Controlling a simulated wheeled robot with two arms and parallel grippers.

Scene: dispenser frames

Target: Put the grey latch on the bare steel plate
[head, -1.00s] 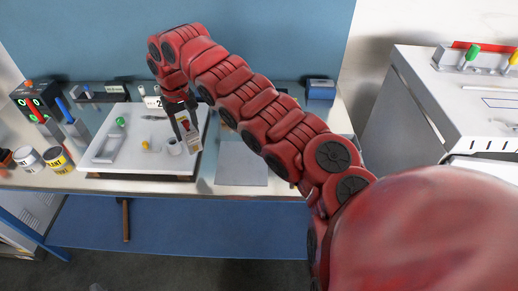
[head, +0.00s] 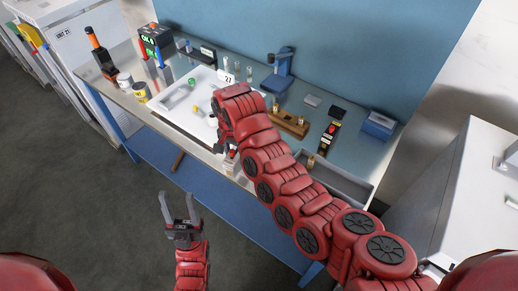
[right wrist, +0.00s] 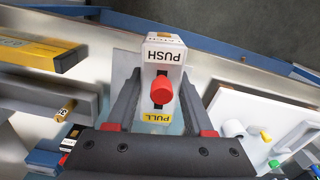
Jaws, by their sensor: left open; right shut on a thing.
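The latch (right wrist: 163,75) is a pale grey block with a red knob and PUSH and PULL labels. My right gripper (right wrist: 160,100) is shut on it, with one finger along each side. In the head view the latch (head: 231,167) shows only in part below my right gripper (head: 226,148), near the bench's front edge. The bare steel plate (right wrist: 123,64) shows beside and behind the latch in the right wrist view; I cannot tell the gap between them. In the head view my right arm hides most of the plate. My left gripper (head: 178,212) is open and empty in front of the bench.
A white tray (right wrist: 275,110) with small parts lies beside the plate; it also shows in the head view (head: 183,112). On the other side are a grey bin (head: 335,178) and a wooden block (head: 290,124). A blue press (head: 281,72) stands behind.

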